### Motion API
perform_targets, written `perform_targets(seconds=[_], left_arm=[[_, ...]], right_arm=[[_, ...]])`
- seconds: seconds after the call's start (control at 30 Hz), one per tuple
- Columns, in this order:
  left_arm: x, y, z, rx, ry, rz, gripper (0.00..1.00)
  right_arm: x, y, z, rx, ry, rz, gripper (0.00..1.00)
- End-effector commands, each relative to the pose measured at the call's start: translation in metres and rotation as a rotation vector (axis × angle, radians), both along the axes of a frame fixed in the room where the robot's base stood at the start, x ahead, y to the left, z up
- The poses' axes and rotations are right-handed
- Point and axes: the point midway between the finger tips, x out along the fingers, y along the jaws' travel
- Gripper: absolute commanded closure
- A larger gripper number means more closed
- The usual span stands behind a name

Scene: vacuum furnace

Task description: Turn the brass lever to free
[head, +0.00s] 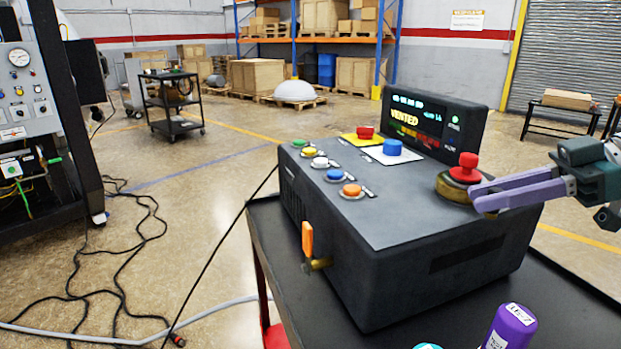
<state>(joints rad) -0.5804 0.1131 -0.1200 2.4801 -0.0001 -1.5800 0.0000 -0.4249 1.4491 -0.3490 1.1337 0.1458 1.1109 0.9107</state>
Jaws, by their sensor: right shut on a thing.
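A black control box stands on a dark cart. At its right end, a red mushroom knob (467,163) rises from a round brass collar (455,188). My right gripper (480,193), with purple fingers, comes in from the right and is shut at the right side of this collar, on the brass lever; the fingers hide the lever itself. On the box's left front face, a separate upright orange handle (307,240) sits on a brass stub (320,264). The lit display (417,117) reads "VENTED". My left gripper is not in view.
Coloured buttons, including a blue one (392,147), stand on the box's top. A purple bottle (511,326) stands on the cart (293,300) in front. A grey hose (130,340) and black cables lie on the floor at left.

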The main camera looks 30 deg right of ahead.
Motion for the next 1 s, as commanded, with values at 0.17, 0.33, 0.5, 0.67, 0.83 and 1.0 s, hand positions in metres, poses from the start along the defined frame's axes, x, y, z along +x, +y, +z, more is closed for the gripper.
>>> perform_targets(seconds=[0.17, 0.33, 0.5, 0.67, 0.83, 1.0], left_arm=[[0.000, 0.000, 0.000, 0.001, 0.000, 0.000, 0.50], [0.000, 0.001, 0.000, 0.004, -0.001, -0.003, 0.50], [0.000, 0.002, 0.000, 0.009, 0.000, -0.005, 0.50], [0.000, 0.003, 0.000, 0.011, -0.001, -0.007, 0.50], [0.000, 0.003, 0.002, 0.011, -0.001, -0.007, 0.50], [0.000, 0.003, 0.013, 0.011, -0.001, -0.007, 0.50]], right_arm=[[-0.001, -0.001, -0.001, -0.004, 0.003, -0.002, 1.00], [0.000, -0.001, -0.001, -0.004, 0.003, -0.002, 0.67], [0.000, -0.001, -0.001, -0.003, 0.002, -0.002, 0.48], [0.000, 0.000, -0.001, -0.002, 0.001, -0.001, 0.46], [-0.003, -0.003, 0.001, -0.003, 0.002, -0.002, 0.46], [-0.020, -0.019, 0.013, -0.006, 0.006, -0.003, 0.46]])
